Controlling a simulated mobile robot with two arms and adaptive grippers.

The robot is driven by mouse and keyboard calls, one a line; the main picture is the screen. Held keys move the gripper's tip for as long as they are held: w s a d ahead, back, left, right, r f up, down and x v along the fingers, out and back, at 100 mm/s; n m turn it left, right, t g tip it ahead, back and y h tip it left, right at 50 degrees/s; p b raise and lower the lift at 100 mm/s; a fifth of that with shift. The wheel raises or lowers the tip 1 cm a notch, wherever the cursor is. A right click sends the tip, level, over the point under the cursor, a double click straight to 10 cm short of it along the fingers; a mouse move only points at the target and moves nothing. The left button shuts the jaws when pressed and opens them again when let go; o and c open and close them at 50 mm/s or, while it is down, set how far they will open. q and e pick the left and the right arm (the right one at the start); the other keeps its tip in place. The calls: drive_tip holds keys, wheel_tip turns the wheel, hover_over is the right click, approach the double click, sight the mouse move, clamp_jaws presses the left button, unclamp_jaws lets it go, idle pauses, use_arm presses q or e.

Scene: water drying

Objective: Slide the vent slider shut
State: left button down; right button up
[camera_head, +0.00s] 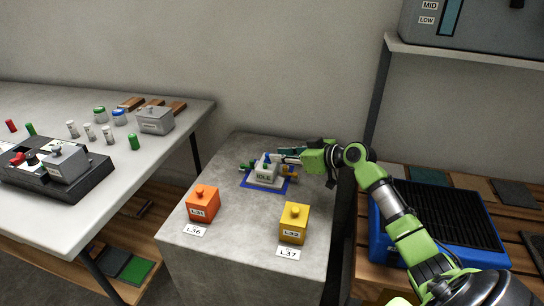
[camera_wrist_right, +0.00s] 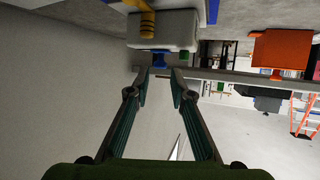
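A small white device labelled IDLE (camera_head: 264,174) stands on a blue base (camera_head: 254,183) on the grey stone block, with blue, green and yellow parts around it. My right gripper (camera_head: 283,155) is at its upper right side. In the right wrist view the gripper (camera_wrist_right: 161,74) is open, its fingers apart and nothing held between them. A pale block (camera_wrist_right: 164,30) with a small blue part (camera_wrist_right: 161,60) lies just beyond the fingertips. I cannot tell which part is the vent slider. My left gripper is not in view.
An orange box (camera_head: 202,206) and a yellow box (camera_head: 293,227) stand at the front of the block. A blue tray (camera_head: 379,238) is on the right bench. A grey unit (camera_head: 480,28) marked MID and LOW sits on a shelf (camera_head: 460,53). The left table (camera_head: 105,190) holds several containers.

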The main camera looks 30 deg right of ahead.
sight(268, 157)
drive_tip(key=x, duration=0.2)
drive_tip(key=shift+w+a+f, duration=0.1)
drive_tip(key=shift+w, duration=0.15)
drive_tip(key=shift+w+a+f, duration=0.15)
drive_tip(key=shift+w+f, duration=0.1)
drive_tip(key=shift+w, duration=0.4)
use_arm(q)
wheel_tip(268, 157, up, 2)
use_arm(e)
drive_tip(key=shift+c, duration=0.3)
clamp_jaws()
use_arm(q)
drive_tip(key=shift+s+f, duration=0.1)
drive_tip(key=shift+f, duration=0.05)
